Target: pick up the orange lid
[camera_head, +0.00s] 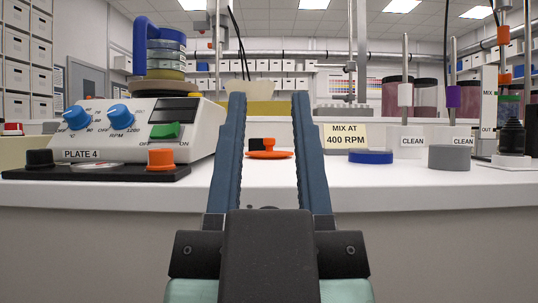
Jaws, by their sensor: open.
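The orange lid (270,155) is a flat orange disc with a small raised knob, lying on the white bench. It shows between the two long blue-grey fingers of my gripper (269,96). My gripper is open, with its fingers reaching forward over the bench's front edge, and nothing is held between them. The lid appears beyond the gripper's body and apart from both fingers; how far it is from the fingertips I cannot tell. A small black object (254,144) sits right behind the lid's left side.
At left a white plate device (190,125) stands behind a black tray (110,174) with a black and an orange knob (160,158). At right are a blue disc (371,157), a grey cylinder (449,158) and a "MIX AT 400 RPM" sign (345,136). The front bench strip (400,188) is clear.

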